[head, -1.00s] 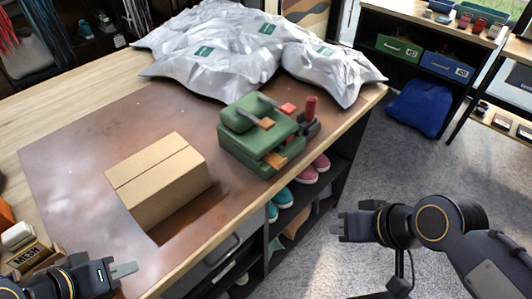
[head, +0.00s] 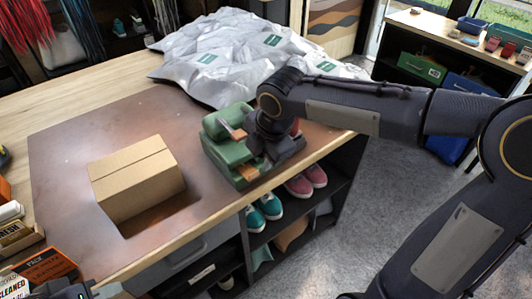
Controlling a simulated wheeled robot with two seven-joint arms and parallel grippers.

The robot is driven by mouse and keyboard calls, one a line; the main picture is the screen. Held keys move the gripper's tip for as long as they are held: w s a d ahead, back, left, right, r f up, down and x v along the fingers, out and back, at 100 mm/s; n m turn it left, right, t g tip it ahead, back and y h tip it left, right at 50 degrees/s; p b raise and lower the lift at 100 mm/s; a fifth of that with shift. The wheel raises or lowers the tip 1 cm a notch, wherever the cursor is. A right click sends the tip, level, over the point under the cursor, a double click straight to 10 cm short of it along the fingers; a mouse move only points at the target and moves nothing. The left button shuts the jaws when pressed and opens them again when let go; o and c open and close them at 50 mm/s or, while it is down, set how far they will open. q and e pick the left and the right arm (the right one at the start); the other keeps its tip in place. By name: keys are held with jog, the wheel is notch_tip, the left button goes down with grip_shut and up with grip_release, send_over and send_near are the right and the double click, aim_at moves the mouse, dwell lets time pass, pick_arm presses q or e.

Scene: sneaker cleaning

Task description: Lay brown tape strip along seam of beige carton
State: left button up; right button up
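The beige carton (head: 137,184) sits closed on the brown mat (head: 75,143), its seam running along the top. The green tape dispenser (head: 226,140) stands to its right near the table's front edge, with a brown tape end (head: 246,171) showing low on its front. My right arm reaches over from the right, and its wrist is at the dispenser's right side. My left gripper (head: 100,291) is only partly in view at the bottom left edge, apart from the carton.
Silver-grey bags (head: 225,50) lie at the back of the table. Small boxes (head: 45,265) crowd the front left corner. Shelves with teal shoes (head: 264,212) and pink shoes (head: 306,180) are below the table edge. The mat around the carton is clear.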

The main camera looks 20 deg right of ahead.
aim_at(256, 173)
jog(key=x, duration=0.7)
jog(key=shift+a+f, duration=0.1)
jog(key=shift+f, duration=0.15)
jog(key=shift+c, duration=0.2)
grip_shut()
